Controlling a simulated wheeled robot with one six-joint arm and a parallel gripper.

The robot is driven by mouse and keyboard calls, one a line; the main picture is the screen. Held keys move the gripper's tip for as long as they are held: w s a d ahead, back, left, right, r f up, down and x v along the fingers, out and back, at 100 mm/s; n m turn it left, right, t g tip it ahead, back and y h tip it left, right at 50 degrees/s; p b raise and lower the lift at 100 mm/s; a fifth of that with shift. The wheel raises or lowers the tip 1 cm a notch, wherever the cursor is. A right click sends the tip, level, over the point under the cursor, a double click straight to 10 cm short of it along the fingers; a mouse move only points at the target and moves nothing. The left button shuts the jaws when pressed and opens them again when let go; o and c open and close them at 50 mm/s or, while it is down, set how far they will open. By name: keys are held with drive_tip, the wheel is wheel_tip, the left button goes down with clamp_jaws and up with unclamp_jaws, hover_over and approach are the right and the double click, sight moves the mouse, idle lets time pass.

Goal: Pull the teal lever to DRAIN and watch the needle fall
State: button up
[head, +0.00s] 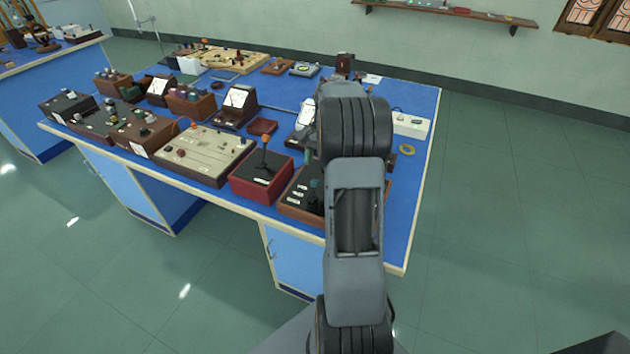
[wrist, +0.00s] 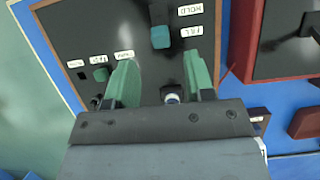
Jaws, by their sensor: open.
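The teal lever knob (wrist: 160,38) stands on a black panel (wrist: 110,25) with a brown wooden frame. In the wrist view the knob lies beside the upside-down HOLD (wrist: 190,9) and FILL (wrist: 191,31) labels, nearer FILL. No DRAIN label is readable. My gripper (wrist: 161,65) is open, its two green fingers apart over the panel, with the knob just beyond the gap between their tips. Contact cannot be told.
A red box with an orange-tipped lever (head: 262,180) stands directly left of the panel. A beige board (head: 205,152) and several meters and wooden boxes fill the blue bench.

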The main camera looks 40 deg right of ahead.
sight(315, 180)
drive_tip(key=shift+x, duration=3.1)
clamp_jaws()
